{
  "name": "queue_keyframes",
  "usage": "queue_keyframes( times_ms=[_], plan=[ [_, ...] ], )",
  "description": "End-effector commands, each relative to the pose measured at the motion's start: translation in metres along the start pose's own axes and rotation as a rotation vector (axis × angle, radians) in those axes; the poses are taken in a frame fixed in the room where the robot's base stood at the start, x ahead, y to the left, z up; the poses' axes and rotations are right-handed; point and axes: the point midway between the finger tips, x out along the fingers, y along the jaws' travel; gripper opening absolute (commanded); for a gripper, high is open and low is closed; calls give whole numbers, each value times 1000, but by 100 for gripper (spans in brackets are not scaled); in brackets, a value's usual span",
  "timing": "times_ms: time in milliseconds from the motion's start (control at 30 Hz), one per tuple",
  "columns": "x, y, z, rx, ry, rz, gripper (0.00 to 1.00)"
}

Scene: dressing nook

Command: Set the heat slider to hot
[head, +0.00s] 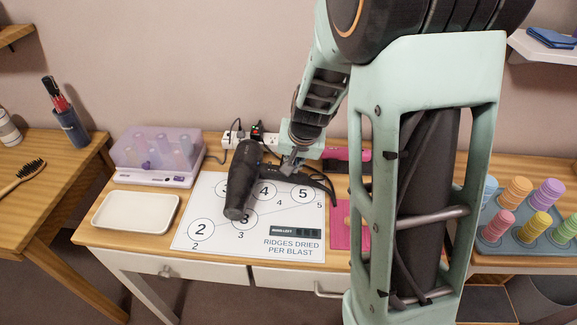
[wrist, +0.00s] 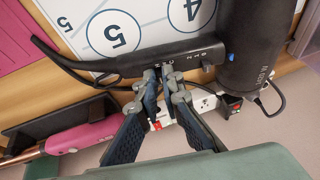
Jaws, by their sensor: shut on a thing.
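A black hair dryer (head: 245,180) lies across the printed mat, its barrel pointing toward me and its handle running right; the wrist view shows the barrel (wrist: 252,50) at the right and the handle (wrist: 110,64) stretching left. Small white marks (wrist: 205,55) are printed on the handle near the barrel. My gripper (wrist: 160,74) is at the handle's edge, its fingertips close together along the handle's length. They are shut on a small part there that appears to be the heat slider, which the fingertips mostly hide. Its setting cannot be read.
A white mat with numbered circles (head: 205,245) lies under the dryer. A cream tray (head: 136,212) and a purple-lidded roller box (head: 157,150) stand left. A power strip (wrist: 205,102) and a pink styling tool (wrist: 80,137) lie behind. Colored rollers (head: 515,190) stand far right.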

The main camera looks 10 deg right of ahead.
Motion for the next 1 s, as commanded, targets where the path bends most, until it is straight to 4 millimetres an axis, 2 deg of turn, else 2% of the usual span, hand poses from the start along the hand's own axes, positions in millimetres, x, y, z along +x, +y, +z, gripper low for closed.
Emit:
queue_keyframes(
  times_ms=[100, 133, 300, 667, 867, 1000],
  plan=[
    [0, 1, 1, 0, -3, 2, 0],
    [0, 1, 1, -1, -3, 2, 9],
    [0, 0, 1, 0, -3, 1, 25],
    [-5, 0, 0, -2, -1, 0, 25],
    [-30, -1, -1, -2, 3, -2, 25],
    [-56, -1, -1, -2, 3, -3, 25]
  ],
)
